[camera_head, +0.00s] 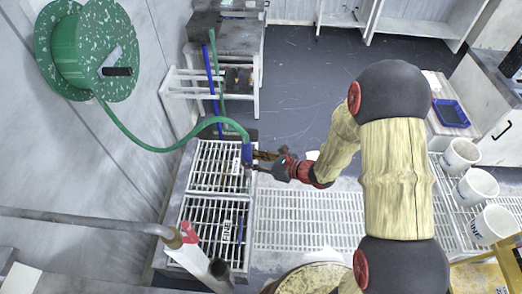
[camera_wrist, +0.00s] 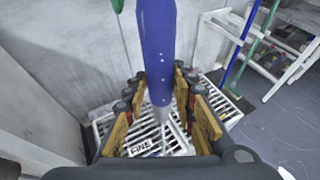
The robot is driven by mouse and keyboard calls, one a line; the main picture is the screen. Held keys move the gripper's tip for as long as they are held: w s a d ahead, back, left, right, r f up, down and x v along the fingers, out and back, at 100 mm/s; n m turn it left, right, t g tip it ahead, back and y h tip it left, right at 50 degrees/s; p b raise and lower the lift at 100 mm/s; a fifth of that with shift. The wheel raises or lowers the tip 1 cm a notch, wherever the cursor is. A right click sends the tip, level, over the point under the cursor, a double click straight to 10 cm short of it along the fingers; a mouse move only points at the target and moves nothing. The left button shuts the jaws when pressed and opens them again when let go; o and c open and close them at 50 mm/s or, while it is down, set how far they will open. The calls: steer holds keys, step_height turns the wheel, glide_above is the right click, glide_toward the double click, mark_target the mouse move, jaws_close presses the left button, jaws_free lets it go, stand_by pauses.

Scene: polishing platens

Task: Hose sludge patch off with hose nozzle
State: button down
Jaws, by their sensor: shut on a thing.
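The hose nozzle is blue (camera_head: 246,153) and joins the green hose (camera_head: 130,138) at its top. The nozzle is above the white rack (camera_head: 212,160) at the left. I cannot make out a sludge patch; the nozzle and fingers hide part of the rack. I cannot tell whether water flows.
The green hose reel (camera_head: 82,62) hangs on the left wall. A second rack section holds a FINE label (camera_head: 227,230). A metal pipe (camera_head: 80,220) crosses the lower left. White buckets (camera_head: 475,186) stand at right. Dark floor (camera_head: 310,85) behind is open.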

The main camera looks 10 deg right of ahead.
steer(key=s+a+r+p, duration=0.1)
steer(key=s+a+r, duration=0.2)
steer(key=s, duration=0.6)
steer(key=s+a+r+p, duration=0.1)
steer(key=s+a+r, duration=0.2)
steer(key=s+a, duration=0.5)
steer(key=shift+s+a, duration=0.2)
steer(key=shift+s, duration=0.65)
steer(key=shift+w+d+r, duration=0.1)
